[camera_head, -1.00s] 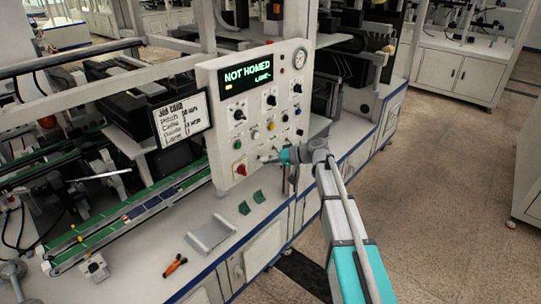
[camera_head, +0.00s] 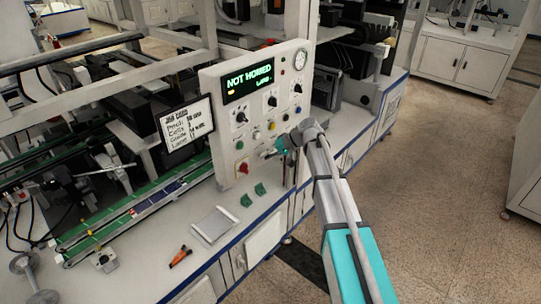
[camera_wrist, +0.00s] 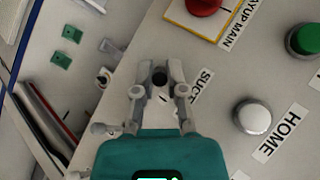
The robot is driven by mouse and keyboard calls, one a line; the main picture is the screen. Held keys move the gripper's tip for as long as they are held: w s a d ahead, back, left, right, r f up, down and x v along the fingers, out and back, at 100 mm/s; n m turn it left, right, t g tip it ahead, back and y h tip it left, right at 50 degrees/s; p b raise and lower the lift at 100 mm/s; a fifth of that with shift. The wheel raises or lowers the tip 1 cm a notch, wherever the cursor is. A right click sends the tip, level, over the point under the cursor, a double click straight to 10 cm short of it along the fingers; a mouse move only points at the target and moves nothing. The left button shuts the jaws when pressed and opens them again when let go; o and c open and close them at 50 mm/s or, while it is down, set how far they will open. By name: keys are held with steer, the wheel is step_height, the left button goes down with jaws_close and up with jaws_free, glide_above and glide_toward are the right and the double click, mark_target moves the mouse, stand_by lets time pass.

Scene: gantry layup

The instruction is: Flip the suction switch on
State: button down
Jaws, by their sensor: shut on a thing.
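The suction switch (camera_wrist: 160,76) is a dark knob on the pale control panel, beside a label of which only "SUCT" shows. In the wrist view my gripper (camera_wrist: 158,70) is shut on this knob, one finger on each side. The fingers hide part of the switch, so its setting cannot be told. In the head view my gripper (camera_head: 270,153) reaches the lower right of the control panel (camera_head: 222,130); the switch is hidden there. The panel's display (camera_head: 248,84) reads "NOT HOMED".
A job card (camera_head: 186,124) stands left of the panel. A grey tray (camera_head: 214,226) and an orange-handled tool (camera_head: 180,257) lie on the bench.

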steer(key=shift+s+a, duration=0.1)
steer(key=shift+s, duration=0.05)
steer(key=c, duration=0.7)
jaws_free()
steer(key=shift+a, duration=0.1)
steer(key=s+d+f+m+h, duration=0.1)
steer(key=s+d+f+h, duration=0.1)
steer(key=s+d, duration=0.6)
steer(key=s+d+f+m+h, duration=0.1)
steer(key=s+d+f+h, duration=0.1)
steer(key=s+d+h, duration=0.3)
steer(key=s+d+f+h, duration=0.3)
steer(key=s+d, duration=0.8)
steer(key=s, duration=0.1)
steer(key=shift+s+f+m, duration=0.1)
steer(key=shift+s+m, duration=0.1)
steer(key=shift+m, duration=0.2)
